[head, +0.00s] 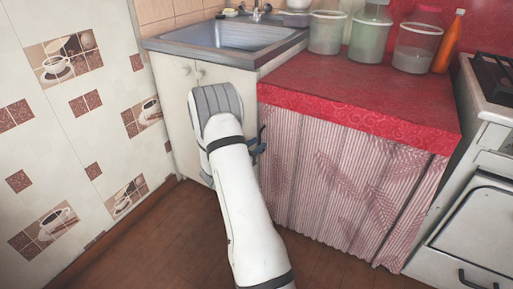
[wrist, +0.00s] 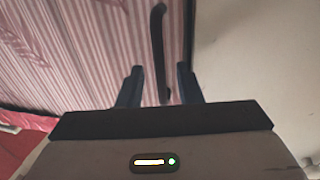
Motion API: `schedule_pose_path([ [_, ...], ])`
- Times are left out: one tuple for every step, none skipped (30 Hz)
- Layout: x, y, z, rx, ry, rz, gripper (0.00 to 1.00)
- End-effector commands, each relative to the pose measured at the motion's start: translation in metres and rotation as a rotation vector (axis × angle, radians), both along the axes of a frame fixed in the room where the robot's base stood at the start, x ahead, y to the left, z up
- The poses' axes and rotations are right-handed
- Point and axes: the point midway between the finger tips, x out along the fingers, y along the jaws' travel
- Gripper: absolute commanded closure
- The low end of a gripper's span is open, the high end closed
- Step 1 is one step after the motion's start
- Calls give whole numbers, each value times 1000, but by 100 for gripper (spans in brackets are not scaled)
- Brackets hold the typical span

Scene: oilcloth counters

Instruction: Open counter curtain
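The pink-and-white striped curtain (head: 345,190) hangs closed under the red oilcloth counter (head: 365,90) in the head view. The curtain also fills the upper left of the wrist view (wrist: 80,50). A dark bar handle (wrist: 158,45) runs along the curtain's edge there. My gripper (wrist: 160,67) is open, with one dark finger on each side of the handle's near end. There is a gap on both sides, and I cannot tell how deep the handle sits between the fingers. In the head view my arm hides most of the gripper and the handle.
A white cabinet (head: 180,95) with a steel sink (head: 225,38) stands left of the counter. Several lidded tubs and an orange bottle (head: 449,42) stand on the counter. A white stove (head: 470,215) adjoins on the right. A tiled wall is at left; brown floor (head: 180,235) is clear.

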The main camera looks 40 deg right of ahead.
Motion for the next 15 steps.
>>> schedule_pose_path([
  [1, -4, -1, -1, -1, 0, 68],
  [1, -5, 0, -1, 0, 0, 68],
  [1, -6, 0, -1, 1, 1, 68],
  [2, -7, 0, -1, 1, 2, 68],
  [2, -7, 0, -1, 1, 2, 68],
  [2, -8, 1, -1, 1, 2, 68],
  [2, -8, 1, -1, 1, 2, 68],
  [2, -7, 1, -1, 1, 3, 68],
  [2, -7, 1, 0, 1, 3, 68],
  [2, -7, 1, 0, 1, 3, 68],
  [2, -7, 1, 0, 1, 3, 68],
  [2, -7, 1, 0, 1, 3, 71],
  [2, -7, 1, 0, 1, 3, 74],
  [2, -7, 1, 0, 1, 3, 76],
  [2, -7, 1, 0, 1, 3, 79],
])
